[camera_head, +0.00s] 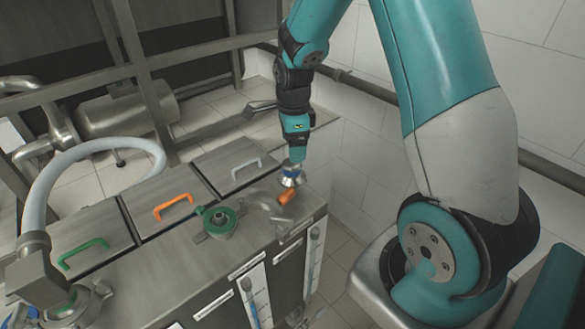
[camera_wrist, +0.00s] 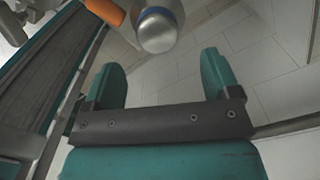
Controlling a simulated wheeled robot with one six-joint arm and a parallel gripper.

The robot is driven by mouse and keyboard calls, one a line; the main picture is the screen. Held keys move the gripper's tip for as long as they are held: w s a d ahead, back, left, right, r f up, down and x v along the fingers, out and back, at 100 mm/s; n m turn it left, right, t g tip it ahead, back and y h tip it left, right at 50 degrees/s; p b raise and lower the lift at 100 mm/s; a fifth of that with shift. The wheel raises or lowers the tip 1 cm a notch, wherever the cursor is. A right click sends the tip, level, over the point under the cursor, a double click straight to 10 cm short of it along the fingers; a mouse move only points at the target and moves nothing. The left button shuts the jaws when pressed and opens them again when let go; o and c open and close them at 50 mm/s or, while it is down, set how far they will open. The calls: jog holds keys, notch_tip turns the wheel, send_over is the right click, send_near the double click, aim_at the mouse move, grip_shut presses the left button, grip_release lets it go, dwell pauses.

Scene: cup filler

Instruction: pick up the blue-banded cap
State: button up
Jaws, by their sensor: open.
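The blue-banded cap (camera_head: 291,176) is a small silvery metal piece at the far right corner of the metal counter. In the wrist view the cap (camera_wrist: 157,32) shows a rounded metal end with a blue band at the top edge of the picture. My gripper (camera_head: 297,154) points down just above the cap. In the wrist view my gripper (camera_wrist: 160,62) is open, with two teal fingers and an empty gap. The cap lies beyond the fingertips, roughly in line with the gap. Its upper part is cut off there.
An orange piece (camera_head: 287,197) sits right beside the cap, and also shows in the wrist view (camera_wrist: 104,11). A metal pipe fitting (camera_head: 268,209) and a green-ringed port (camera_head: 218,222) stand to the left. Hatches with grey (camera_head: 247,167), orange (camera_head: 173,206) and green (camera_head: 83,252) handles line the counter.

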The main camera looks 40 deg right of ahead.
aim_at(292, 171)
jog(key=shift+a+f+p, duration=0.15)
jog(key=shift+f+p, duration=0.3)
jog(key=shift+f, duration=1.1)
jog(key=shift+a+f+p, duration=0.15)
jog(key=shift+f+p, duration=0.3)
jog(key=shift+f, duration=1.1)
jog(key=c, duration=1.2)
